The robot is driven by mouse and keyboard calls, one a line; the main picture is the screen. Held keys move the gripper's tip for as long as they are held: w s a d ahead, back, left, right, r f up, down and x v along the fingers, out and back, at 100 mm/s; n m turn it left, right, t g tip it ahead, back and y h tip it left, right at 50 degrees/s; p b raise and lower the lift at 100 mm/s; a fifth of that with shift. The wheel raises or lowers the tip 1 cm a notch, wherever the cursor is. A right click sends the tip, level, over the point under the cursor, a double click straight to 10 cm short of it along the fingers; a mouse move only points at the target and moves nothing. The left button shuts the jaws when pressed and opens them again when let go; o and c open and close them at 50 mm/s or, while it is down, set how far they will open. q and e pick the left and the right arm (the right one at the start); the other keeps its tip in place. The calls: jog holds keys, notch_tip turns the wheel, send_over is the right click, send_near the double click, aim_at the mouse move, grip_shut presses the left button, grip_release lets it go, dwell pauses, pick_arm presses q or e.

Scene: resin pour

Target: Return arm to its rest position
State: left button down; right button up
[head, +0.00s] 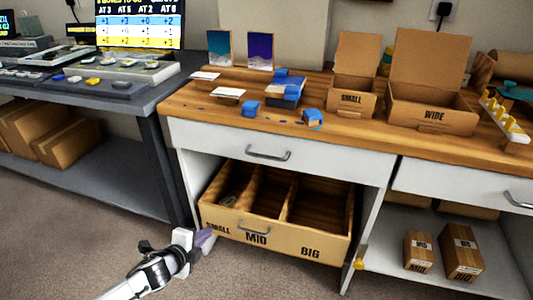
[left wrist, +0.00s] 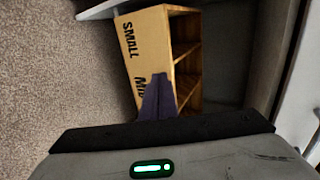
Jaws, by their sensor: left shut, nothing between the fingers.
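My left gripper (head: 203,238) is low in the head view, in front of the left end of an open wooden bin (head: 290,244). The bin has compartments labelled SMALL, MID and BIG. The gripper's purple fingers are shut and empty. In the left wrist view the closed fingers (left wrist: 158,97) show against the bin's labelled front (left wrist: 143,60); I cannot tell whether they touch it. A small dark item (head: 234,197) appears to lie in the SMALL compartment. My right gripper is not in view.
The wooden worktop (head: 190,103) holds blue pieces (head: 285,88) and open cardboard boxes marked SMALL (head: 351,99) and WIDE (head: 433,116). A grey desk (head: 145,100) stands at left. Two small boxes sit on the lower right shelf. Carpet (head: 70,240) at front left is clear.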

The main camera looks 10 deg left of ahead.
pick_arm(q)
jog(key=s+d+n+g+y, duration=0.1)
jog(key=s+d+n+g, duration=0.2)
jog(key=s+d+n, duration=0.65)
jog(key=s+r+n+g, duration=0.3)
jog(key=s+r+n, duration=0.1)
jog(key=s, duration=0.8)
jog(key=s+r+n+g, duration=0.2)
jog(key=s+r+n, duration=0.15)
jog(key=s, duration=0.75)
jog(key=w+d+f+t+h, duration=0.3)
jog(key=w+d+t+h, duration=0.15)
jog(key=d, duration=0.35)
notch_tip(320, 180, up, 10)
jog(key=a+y+p, duration=0.1)
jog(key=p, duration=1.5)
jog(key=shift+a+f+y, duration=0.25)
jog(key=shift+a+y, duration=0.05)
jog(key=shift+y, duration=0.05)
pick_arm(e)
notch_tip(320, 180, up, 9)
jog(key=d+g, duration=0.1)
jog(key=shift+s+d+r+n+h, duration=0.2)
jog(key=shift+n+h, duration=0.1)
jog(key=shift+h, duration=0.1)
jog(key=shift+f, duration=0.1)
